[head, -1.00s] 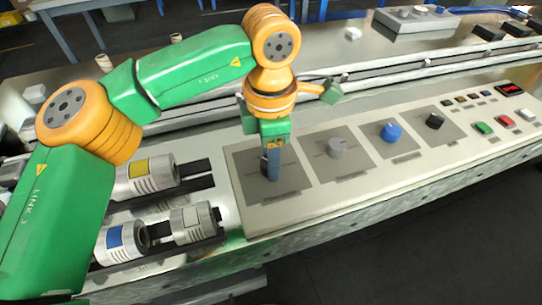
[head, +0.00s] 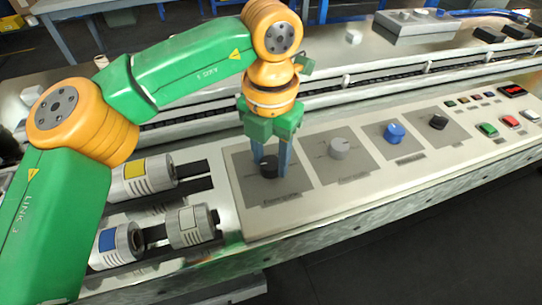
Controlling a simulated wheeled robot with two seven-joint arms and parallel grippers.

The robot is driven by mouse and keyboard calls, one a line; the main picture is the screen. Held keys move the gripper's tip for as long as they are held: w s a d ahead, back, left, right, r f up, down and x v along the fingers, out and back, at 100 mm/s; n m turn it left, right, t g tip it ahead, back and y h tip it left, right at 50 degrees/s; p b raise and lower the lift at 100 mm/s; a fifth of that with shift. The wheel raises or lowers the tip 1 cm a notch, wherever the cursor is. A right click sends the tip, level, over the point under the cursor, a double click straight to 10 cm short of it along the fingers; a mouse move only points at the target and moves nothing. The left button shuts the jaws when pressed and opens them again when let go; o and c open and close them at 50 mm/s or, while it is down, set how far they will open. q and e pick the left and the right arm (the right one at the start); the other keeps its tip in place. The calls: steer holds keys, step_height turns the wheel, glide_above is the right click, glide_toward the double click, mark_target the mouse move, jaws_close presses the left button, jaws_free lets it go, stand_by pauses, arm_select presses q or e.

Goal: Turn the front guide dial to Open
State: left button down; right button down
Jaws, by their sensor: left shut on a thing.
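The panel's leftmost dial, a dark round knob (head: 269,170), sits on a grey plate (head: 250,190); I take it as the front guide dial, though its label is too small to read surely. My left gripper (head: 270,168) points down over it. Its two blue-grey fingers stand either side of the knob and are shut on it. The fingers partly cover the knob and the marks around it, so I cannot tell its setting. My right gripper is not in view.
To the right on the same panel are a grey dial (head: 339,148), a blue dial (head: 394,131) and a black dial (head: 438,122). Green (head: 487,129) and red (head: 509,122) buttons lie farther right. Metal rollers (head: 145,178) stand left of the panel. A conveyor rail runs behind.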

mark_target(270, 162)
arm_select(q)
steer(key=shift+n, duration=0.6)
steer(key=shift+c, duration=1.9)
jaws_free()
steer(key=shift+s, duration=0.1)
step_height(270, 162, up, 7)
steer(key=shift+r+p, duration=0.1)
steer(key=shift+p, duration=0.6)
